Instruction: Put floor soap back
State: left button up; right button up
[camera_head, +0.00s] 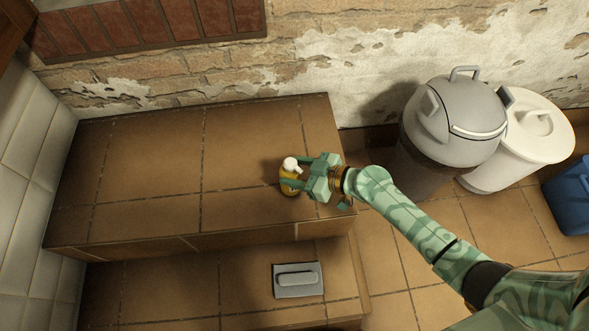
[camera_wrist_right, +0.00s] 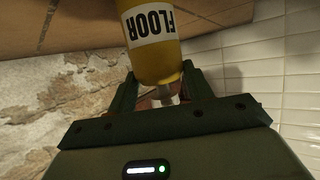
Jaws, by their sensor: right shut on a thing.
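The floor soap is a yellow bottle (camera_head: 287,187) with a white pump top, near the right end of the brown tiled ledge. In the right wrist view the bottle (camera_wrist_right: 155,62) appears inverted, its white label reading "FLOOR". My right gripper (camera_head: 299,174) reaches in from the right and is shut on the bottle near its neck. One finger shows on each side of it in the wrist view. The bottle looks upright at the tiled surface (camera_head: 150,170); I cannot tell whether its base touches. My left gripper is not in view.
A lower tiled step with a grey plate with a raised handle (camera_head: 298,280) lies in front. Right of the ledge on the floor stand a grey lidded bin (camera_head: 455,120), a white lidded bin (camera_head: 520,150) and a blue container (camera_head: 572,195). The ledge's left side is clear.

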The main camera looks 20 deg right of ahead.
jog(key=shift+f, duration=0.15)
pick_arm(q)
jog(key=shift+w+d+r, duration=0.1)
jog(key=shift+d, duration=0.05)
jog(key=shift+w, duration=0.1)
pick_arm(e)
jog(key=o, duration=1.3)
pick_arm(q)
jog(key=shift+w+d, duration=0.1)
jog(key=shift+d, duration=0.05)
pick_arm(e)
jog(key=shift+o, duration=0.2)
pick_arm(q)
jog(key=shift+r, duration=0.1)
